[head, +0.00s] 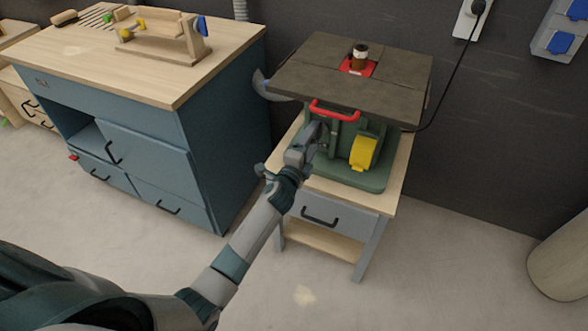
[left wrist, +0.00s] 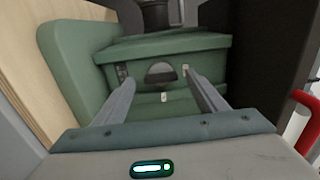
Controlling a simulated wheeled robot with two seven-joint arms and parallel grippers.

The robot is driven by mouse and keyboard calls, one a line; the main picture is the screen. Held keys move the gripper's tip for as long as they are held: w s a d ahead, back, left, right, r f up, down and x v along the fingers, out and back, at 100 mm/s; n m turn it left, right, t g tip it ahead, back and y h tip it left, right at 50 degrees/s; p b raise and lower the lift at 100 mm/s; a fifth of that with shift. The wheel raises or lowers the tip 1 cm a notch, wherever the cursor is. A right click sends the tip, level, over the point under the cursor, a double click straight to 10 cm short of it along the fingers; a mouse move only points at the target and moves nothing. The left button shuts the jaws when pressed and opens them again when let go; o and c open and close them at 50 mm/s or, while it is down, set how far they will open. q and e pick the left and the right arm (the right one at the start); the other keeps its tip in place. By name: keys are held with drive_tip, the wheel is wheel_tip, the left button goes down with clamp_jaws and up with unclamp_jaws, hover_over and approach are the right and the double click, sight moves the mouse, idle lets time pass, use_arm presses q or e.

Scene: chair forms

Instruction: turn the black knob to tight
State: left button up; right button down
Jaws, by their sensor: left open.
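The black knob (left wrist: 160,70) shows in the left wrist view as a dark rounded shape on a green housing (left wrist: 140,50), with small pale labels around it. My left gripper (left wrist: 160,80) is open, its two fingers on either side of the knob's place in the picture. I cannot tell whether they touch it. In the head view my left gripper (head: 312,140) is at the front of the green machine (head: 372,182), below its dark table top, and the knob is hidden there. My right gripper is not in view.
The machine stands on a wooden stand (head: 395,200) with a drawer. A red handle (head: 334,112) and a yellow part (head: 364,152) are close to my left gripper. A blue workbench (head: 225,140) is at the left. The floor in front is clear.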

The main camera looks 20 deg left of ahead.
use_arm(q)
drive_tip(key=s, duration=1.4)
drive_tip(key=shift+s+a+b, duration=0.25)
drive_tip(key=shift+s+b, duration=0.15)
drive_tip(key=shift+b, duration=0.05)
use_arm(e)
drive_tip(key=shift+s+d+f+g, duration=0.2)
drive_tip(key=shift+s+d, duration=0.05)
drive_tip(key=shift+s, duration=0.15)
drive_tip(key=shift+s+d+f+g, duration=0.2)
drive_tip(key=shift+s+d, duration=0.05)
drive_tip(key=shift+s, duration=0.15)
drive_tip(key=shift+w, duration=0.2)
